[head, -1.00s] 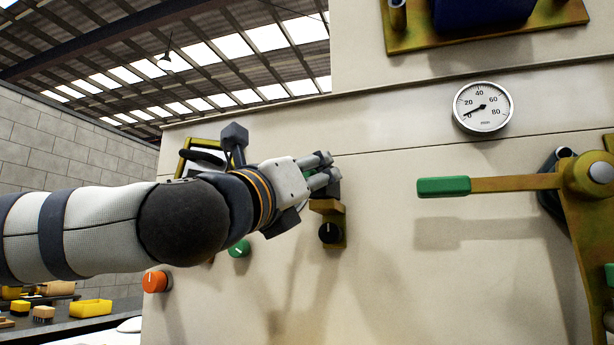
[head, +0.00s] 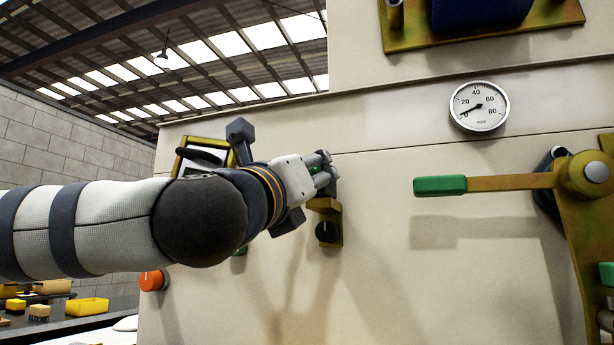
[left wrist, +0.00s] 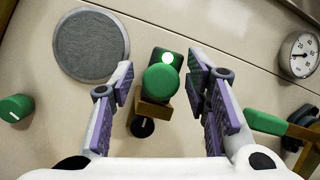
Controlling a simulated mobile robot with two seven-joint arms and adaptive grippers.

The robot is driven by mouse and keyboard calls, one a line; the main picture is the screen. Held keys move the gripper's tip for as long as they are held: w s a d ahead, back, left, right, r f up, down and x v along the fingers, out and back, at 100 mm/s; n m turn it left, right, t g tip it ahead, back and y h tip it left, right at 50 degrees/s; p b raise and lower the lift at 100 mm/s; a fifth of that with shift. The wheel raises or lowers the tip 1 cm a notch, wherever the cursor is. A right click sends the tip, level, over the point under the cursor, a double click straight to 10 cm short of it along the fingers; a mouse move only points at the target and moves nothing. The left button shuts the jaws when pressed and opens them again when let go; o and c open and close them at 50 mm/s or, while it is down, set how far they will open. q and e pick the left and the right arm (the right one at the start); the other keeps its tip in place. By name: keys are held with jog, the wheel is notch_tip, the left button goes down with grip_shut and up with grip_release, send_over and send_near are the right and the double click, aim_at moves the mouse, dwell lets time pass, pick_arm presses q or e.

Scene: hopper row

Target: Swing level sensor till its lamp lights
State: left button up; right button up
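In the left wrist view a round green knob (left wrist: 160,80) stands on a brown bracket (left wrist: 152,110) on the cream panel. A small dark green housing behind it carries a lamp (left wrist: 167,58) that glows bright white-green. My left gripper (left wrist: 163,85) is open, with a finger on each side of the green knob and a visible gap on both sides. In the head view my left gripper (head: 323,174) is at the panel just above the brown bracket (head: 327,208) and hides most of the sensor. My right gripper is not in view.
A black knob (head: 327,232) sits below the gripper. An orange knob (head: 153,280) is lower left. A green-handled lever (head: 440,186) sticks out to the right, under a round gauge (head: 479,106). A grey disc (left wrist: 91,44) lies beside the sensor. Panel between gripper and lever is clear.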

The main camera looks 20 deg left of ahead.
pick_arm(q)
jog(key=v, duration=1.2)
dwell(0.3)
